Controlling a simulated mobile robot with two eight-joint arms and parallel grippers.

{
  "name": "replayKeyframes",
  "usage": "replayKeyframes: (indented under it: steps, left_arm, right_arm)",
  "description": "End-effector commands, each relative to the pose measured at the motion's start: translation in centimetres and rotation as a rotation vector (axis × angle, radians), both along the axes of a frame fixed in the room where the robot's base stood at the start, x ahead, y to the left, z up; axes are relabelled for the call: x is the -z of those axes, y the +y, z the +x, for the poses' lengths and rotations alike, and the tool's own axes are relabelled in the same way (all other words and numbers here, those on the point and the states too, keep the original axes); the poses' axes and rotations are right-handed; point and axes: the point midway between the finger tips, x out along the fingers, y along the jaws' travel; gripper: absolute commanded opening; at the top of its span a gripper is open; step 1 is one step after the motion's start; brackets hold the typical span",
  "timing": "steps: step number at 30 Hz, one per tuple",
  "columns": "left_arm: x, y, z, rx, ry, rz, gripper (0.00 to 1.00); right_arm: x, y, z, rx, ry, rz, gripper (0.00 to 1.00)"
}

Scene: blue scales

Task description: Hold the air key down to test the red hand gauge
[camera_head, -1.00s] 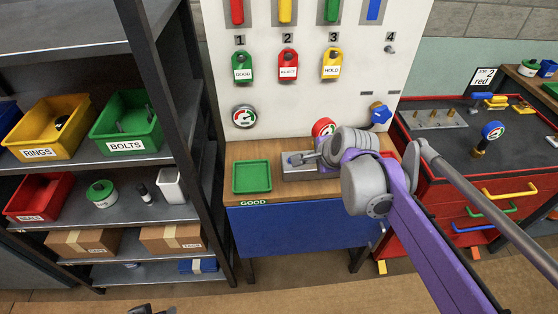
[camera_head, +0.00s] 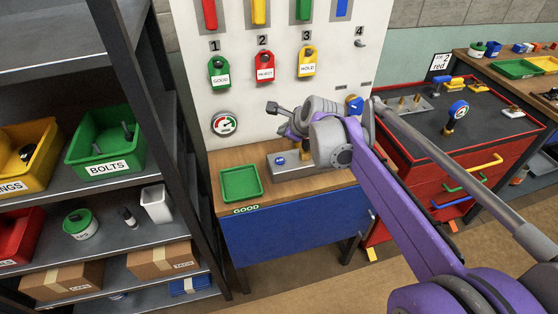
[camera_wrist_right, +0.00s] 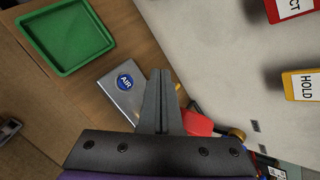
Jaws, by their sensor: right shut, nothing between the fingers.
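The blue round AIR key (camera_head: 280,160) sits on a grey metal block (camera_head: 300,170) on the wooden bench. It also shows in the right wrist view (camera_wrist_right: 124,82), left of the fingers and uncovered. My right gripper (camera_head: 272,108) is shut and empty, raised above the block in front of the white panel. Its closed fingers (camera_wrist_right: 161,75) point past the key without touching it. A red part (camera_wrist_right: 199,123), likely the red hand gauge, shows beside the fingers in the wrist view; its dial is hidden. My arm covers that spot in the head view. My left gripper is out of view.
A green GOOD tray (camera_head: 241,184) lies left of the block. A dial (camera_head: 224,124) and hanging tags (camera_head: 265,67) are on the panel. A blue-handled valve (camera_head: 355,105) is right of my wrist. A blue gauge (camera_head: 458,110) stands on the red cabinet; shelves with bins are left.

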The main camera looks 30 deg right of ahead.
Motion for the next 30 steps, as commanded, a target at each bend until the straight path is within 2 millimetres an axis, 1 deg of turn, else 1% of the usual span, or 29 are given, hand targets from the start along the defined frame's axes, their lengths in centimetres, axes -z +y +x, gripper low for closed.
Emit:
replayKeyframes:
  steps: [5,8,14,21,25,30]
  left_arm:
    - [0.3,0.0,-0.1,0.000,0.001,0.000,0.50]
    - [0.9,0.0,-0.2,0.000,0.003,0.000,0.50]
    - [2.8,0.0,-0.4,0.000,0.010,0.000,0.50]
    - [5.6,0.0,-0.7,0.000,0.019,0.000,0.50]
    - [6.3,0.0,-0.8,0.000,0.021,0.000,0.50]
    - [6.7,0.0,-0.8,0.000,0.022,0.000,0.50]
  right_arm:
    - [0.4,0.0,0.0,-0.001,0.001,0.000,0.00]
    - [1.1,0.0,0.0,-0.001,0.001,-0.001,0.00]
    - [3.5,0.0,0.0,-0.002,0.002,-0.001,0.00]
    - [7.0,0.0,0.0,-0.001,0.001,-0.001,0.00]
    - [8.3,0.0,0.0,-0.001,0.001,-0.001,0.00]
    - [8.9,0.0,0.0,-0.001,0.000,-0.001,0.00]
